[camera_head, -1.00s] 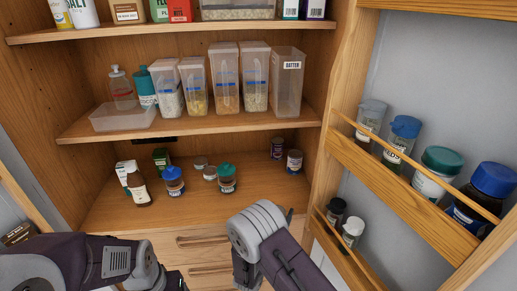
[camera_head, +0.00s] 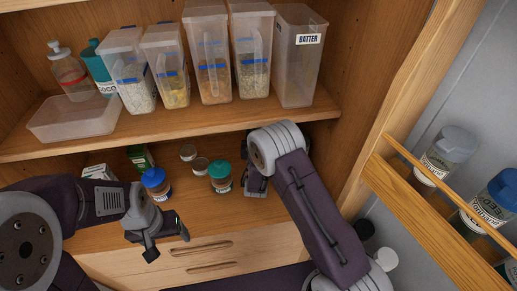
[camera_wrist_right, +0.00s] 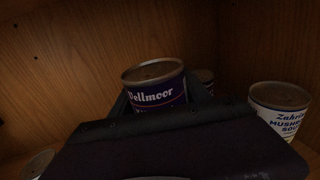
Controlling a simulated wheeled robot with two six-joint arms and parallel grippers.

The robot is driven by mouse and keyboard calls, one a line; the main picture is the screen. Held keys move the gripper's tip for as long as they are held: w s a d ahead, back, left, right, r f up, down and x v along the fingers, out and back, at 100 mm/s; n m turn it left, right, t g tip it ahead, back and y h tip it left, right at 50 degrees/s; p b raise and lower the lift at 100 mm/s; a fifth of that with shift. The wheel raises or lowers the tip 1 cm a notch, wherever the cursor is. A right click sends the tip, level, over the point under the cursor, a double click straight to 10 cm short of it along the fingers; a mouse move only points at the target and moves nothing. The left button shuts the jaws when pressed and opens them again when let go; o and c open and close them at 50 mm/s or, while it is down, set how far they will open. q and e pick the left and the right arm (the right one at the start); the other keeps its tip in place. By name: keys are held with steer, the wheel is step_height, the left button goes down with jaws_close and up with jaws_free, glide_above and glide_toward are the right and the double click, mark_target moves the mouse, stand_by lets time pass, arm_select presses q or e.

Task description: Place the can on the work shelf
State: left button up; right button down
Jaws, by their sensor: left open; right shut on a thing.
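A can with a purple Wellmoor label (camera_wrist_right: 152,92) stands upright between the fingers of my right gripper (camera_wrist_right: 163,104) in the right wrist view. That gripper is shut on it. In the head view my right gripper (camera_head: 256,185) is at the right part of the lower shelf (camera_head: 205,210), and my arm hides the can. I cannot tell whether the can touches the shelf. A white-labelled mushroom soup can (camera_wrist_right: 280,108) stands to its right, and another can (camera_wrist_right: 205,77) shows partly behind it. My left gripper (camera_head: 167,240) is open and empty in front of the shelf edge.
Jars with blue (camera_head: 155,184) and teal (camera_head: 220,177) lids and small tins (camera_head: 200,164) stand left of my right gripper. The upper shelf (camera_head: 175,130) with clear containers lies above. The door rack (camera_head: 425,215) flanks the right side. Drawers (camera_head: 200,258) are below.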

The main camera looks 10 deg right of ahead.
steer(key=f, duration=0.6)
steer(key=shift+w+f, duration=0.25)
steer(key=shift+f, duration=0.1)
arm_select(q)
steer(key=shift+w+r, duration=0.15)
steer(key=shift+w, duration=0.25)
arm_select(e)
steer(key=shift+w+f, duration=0.2)
steer(key=shift+f, duration=0.15)
arm_select(q)
steer(key=shift+s, duration=0.1)
arm_select(e)
steer(key=c, duration=0.5)
jaws_free()
steer(key=shift+s, duration=0.15)
steer(key=shift+s, duration=0.1)
steer(key=b+v, duration=0.1)
steer(key=v, duration=1)
arm_select(q)
steer(key=shift+f, duration=0.85)
arm_select(e)
steer(key=shift+s, duration=0.4)
